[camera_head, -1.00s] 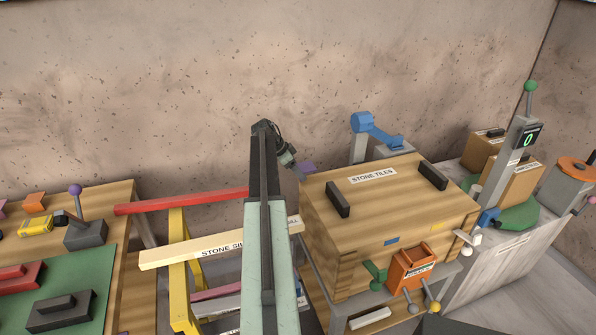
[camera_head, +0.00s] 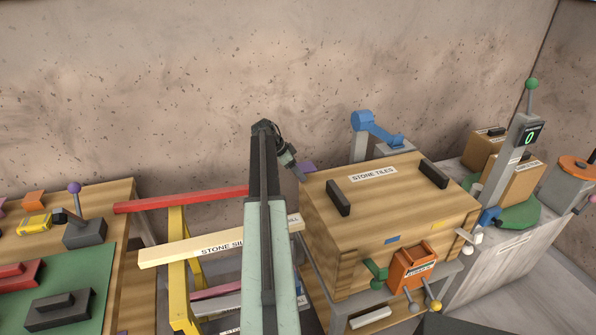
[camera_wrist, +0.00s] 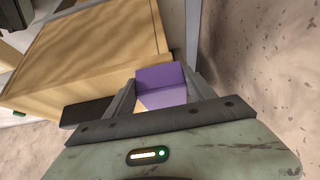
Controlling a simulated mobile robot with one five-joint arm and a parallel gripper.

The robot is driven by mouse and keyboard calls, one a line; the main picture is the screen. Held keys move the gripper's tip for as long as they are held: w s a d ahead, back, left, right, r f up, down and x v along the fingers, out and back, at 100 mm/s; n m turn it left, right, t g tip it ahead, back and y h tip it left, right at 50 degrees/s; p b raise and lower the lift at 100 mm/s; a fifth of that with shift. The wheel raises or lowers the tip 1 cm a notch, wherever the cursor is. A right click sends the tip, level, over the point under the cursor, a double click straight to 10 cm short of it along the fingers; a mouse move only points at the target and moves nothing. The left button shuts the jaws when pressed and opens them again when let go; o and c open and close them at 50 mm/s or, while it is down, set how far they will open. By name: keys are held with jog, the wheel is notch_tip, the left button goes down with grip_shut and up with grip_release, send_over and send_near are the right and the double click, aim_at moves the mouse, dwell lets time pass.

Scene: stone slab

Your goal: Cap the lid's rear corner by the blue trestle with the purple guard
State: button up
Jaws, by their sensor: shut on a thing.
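The wooden STONE TILES box has a lid (camera_head: 400,190) with two dark handles. My gripper (camera_head: 300,176) is at the lid's rear left corner, by the wall. It is shut on the purple guard (camera_wrist: 162,84), which sits between the fingers in the wrist view. The guard shows as a small purple patch (camera_head: 309,167) behind the lid's left rear edge. In the wrist view the wooden box (camera_wrist: 90,50) lies just left of the guard; whether they touch I cannot tell. I make out no blue trestle for certain.
A blue arm on a grey post (camera_head: 375,128) stands behind the box. A yellow trestle (camera_head: 179,260) carrying a pale STONE SILL beam (camera_head: 215,243) and a red bar (camera_head: 180,201) stands to the left. The rear wall is close behind my gripper.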

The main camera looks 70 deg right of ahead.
jog(key=shift+f+b, duration=0.95)
jog(key=shift+f, duration=0.1)
jog(key=o, duration=1.4)
jog(key=shift+o, duration=0.2)
jog(key=shift+r, duration=0.15)
jog(key=p+v, duration=0.6)
jog(key=v, duration=0.1)
jog(key=shift+w+a+r+p, duration=0.15)
jog(key=shift+a+r+p, duration=0.1)
jog(key=shift+p, duration=0.1)
